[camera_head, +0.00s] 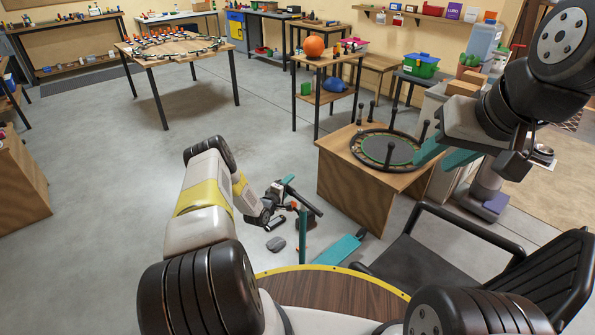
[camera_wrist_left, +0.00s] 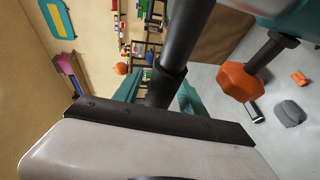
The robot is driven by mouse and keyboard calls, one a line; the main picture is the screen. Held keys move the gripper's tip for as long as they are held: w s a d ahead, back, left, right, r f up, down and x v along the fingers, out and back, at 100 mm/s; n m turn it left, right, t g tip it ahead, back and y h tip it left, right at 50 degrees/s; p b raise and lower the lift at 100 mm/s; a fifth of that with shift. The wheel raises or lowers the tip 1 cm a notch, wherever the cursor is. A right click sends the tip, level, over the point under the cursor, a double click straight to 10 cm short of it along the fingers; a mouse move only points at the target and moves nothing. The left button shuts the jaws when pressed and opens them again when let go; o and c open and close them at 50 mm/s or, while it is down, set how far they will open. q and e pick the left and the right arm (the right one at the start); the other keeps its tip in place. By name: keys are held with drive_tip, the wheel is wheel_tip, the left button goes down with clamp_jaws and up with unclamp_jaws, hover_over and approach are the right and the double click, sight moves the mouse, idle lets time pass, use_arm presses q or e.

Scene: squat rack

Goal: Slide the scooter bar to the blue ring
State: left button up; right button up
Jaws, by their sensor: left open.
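The scooter stands on the floor in the middle of the head view, with a teal deck (camera_head: 342,249), a teal upright (camera_head: 303,236) and a black bar (camera_head: 307,203). An orange knob-like part is near the bar and shows large in the left wrist view (camera_wrist_left: 238,82). My left gripper (camera_head: 280,190) is at the top of the scooter. In the left wrist view its teal fingers are apart (camera_wrist_left: 158,95), with a black tube (camera_wrist_left: 178,60) running between them; contact is unclear. My right gripper (camera_head: 446,156) is open and empty beside the trampoline. I cannot make out the blue ring.
A small round trampoline (camera_head: 388,168) lies on a wooden box (camera_head: 357,196) to the right. A black chair (camera_head: 440,250) stands at the lower right. The floor on the left is clear.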

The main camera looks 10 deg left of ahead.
use_arm(q)
drive_tip(key=shift+c, duration=0.2)
clamp_jaws()
drive_tip(key=shift+r, duration=0.1)
idle(1.1)
